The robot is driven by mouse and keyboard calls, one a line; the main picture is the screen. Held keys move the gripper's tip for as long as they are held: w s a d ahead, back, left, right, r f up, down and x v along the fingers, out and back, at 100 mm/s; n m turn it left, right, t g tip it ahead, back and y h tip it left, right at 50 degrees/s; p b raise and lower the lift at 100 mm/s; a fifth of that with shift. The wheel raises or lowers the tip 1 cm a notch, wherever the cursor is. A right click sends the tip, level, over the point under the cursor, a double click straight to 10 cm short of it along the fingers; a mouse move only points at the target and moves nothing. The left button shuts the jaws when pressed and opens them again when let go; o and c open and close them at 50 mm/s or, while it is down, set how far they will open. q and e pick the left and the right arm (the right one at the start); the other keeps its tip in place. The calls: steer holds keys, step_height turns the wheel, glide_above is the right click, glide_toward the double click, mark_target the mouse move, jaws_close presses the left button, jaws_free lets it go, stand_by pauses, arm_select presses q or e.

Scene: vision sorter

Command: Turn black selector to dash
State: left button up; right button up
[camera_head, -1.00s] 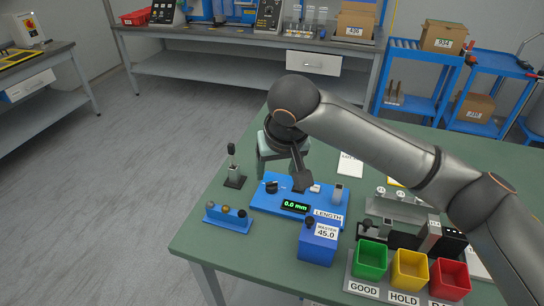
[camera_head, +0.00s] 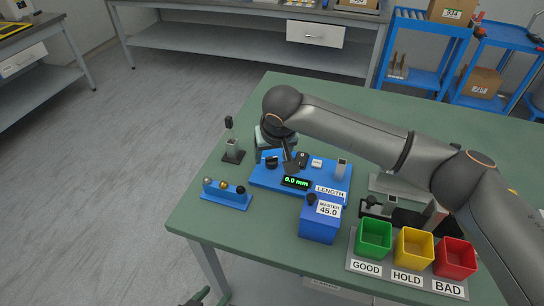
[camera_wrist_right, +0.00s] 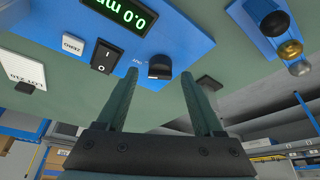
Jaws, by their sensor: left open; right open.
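The black selector (camera_head: 271,162) is a round knob on the left part of the blue gauge panel (camera_head: 259,180). In the right wrist view the black selector (camera_wrist_right: 160,67) appears between my right fingertips, next to a small printed label. My right gripper (camera_head: 276,154) is open and just above the selector. In the right wrist view my right gripper (camera_wrist_right: 160,76) has one finger on each side of the knob; contact cannot be told. The knob's pointer direction and the dash mark cannot be read. My left gripper (camera_head: 197,298) shows partly at the bottom edge, away from the table.
The panel also carries a display (camera_head: 297,182) reading 0.0 mm, a black rocker switch (camera_wrist_right: 105,55) and a white button (camera_wrist_right: 73,45). A blue holder with balls (camera_head: 227,196), a small stand (camera_head: 233,151), a blue master block (camera_head: 320,220) and green, yellow and red bins (camera_head: 414,249) stand nearby.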

steer(key=shift+w+f, duration=0.15)
steer(key=shift+f, duration=0.2)
steer(key=shift+c, duration=0.2)
jaws_close()
